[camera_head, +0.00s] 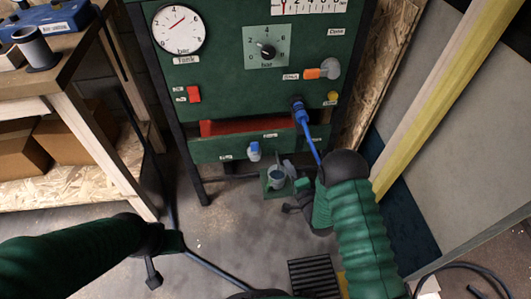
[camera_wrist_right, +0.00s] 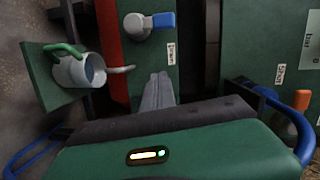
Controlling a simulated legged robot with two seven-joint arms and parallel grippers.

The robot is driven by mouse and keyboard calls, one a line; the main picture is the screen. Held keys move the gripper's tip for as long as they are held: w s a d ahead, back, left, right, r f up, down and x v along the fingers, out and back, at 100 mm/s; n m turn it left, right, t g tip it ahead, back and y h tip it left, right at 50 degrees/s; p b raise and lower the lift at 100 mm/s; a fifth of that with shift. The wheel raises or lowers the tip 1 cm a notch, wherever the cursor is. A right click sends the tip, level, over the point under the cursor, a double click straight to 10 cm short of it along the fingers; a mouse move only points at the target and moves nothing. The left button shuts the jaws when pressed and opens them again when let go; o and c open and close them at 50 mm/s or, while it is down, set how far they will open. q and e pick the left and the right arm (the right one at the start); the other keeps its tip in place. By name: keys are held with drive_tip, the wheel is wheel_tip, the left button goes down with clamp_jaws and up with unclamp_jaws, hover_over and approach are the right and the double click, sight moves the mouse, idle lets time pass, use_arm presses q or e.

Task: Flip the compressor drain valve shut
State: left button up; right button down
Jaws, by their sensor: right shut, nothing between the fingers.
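The blue-handled valve (camera_head: 254,151) sits on the low green strip of the panel and looks like the drain valve. In the head view my right arm's wrist hides part of the gripper. My left gripper (camera_head: 153,274) hangs low at the left, far from the panel; its fingers are unclear.
A grey can (camera_head: 277,176) on a green plate stands close beside my right gripper. A blue hose (camera_head: 309,135) hangs from the panel. An orange-handled valve (camera_head: 325,69), a red switch (camera_head: 194,94) and a knob (camera_head: 266,51) are higher up. A workbench (camera_head: 75,60) is at left.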

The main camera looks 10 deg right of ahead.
sight(254, 149)
drive_tip(key=shift+s+a+f+m+t+y, duration=0.2)
drive_tip(key=shift+s+a+m+t+y, duration=0.05)
drive_tip(key=shift+s+m+t+y, duration=0.3)
drive_tip(key=w+a+b, duration=0.6)
drive_tip(key=w, duration=0.3)
drive_tip(key=shift+w+a+b, duration=0.3)
drive_tip(key=shift+b, duration=0.1)
